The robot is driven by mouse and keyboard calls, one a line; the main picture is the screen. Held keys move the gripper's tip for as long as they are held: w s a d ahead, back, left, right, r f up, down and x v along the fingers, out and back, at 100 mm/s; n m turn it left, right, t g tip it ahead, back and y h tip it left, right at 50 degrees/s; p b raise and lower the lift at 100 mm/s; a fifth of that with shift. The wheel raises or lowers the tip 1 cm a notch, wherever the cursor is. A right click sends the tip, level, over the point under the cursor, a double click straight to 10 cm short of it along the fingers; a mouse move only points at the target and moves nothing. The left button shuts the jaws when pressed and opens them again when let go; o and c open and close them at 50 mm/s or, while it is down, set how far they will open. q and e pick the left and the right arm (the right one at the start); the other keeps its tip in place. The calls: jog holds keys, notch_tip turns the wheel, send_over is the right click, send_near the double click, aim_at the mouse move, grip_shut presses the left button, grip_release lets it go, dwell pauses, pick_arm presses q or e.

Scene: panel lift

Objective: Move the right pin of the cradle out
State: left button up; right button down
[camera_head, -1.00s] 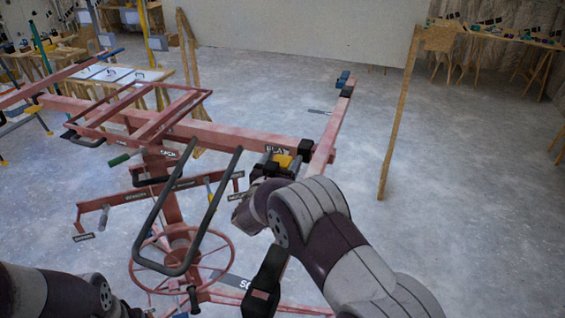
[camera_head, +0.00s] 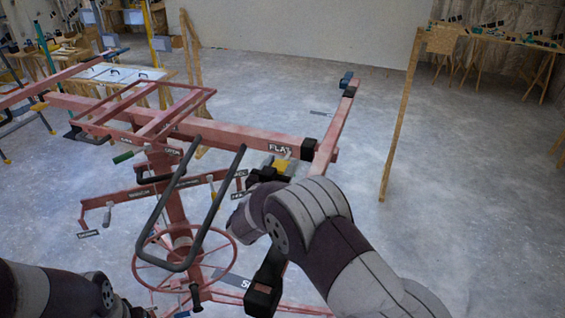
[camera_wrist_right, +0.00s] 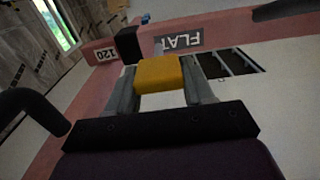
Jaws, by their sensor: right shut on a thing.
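The red cradle (camera_head: 240,137) of the panel lift has a long crossbar with a FLAT label near its right end. The right pin has a yellow knob (camera_head: 282,164), just below that label. My right gripper (camera_head: 276,166) is shut on the knob. In the right wrist view the yellow knob (camera_wrist_right: 159,73) sits between the two grey fingers, in front of the crossbar and its label. The pin's shaft is mostly hidden, so I cannot tell how deep it sits. My left gripper is out of view; only my left arm shows at the lower left.
A red end arm (camera_head: 330,140) with black blocks crosses the bar's right end. A black looped handle (camera_head: 190,205) and a red handwheel (camera_head: 187,262) stand left of my right arm. Open floor (camera_head: 450,210) lies to the right.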

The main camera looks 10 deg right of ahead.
jog(key=c, duration=0.7)
grip_release()
jog(key=shift+f, duration=0.2)
jog(key=shift+o, duration=1)
jog(key=shift+w+d, duration=0.1)
jog(key=shift+d, duration=0.05)
jog(key=b+v, duration=0.5)
jog(key=v, duration=0.7)
jog(key=shift+s+a, duration=0.2)
jog(key=shift+s, duration=0.05)
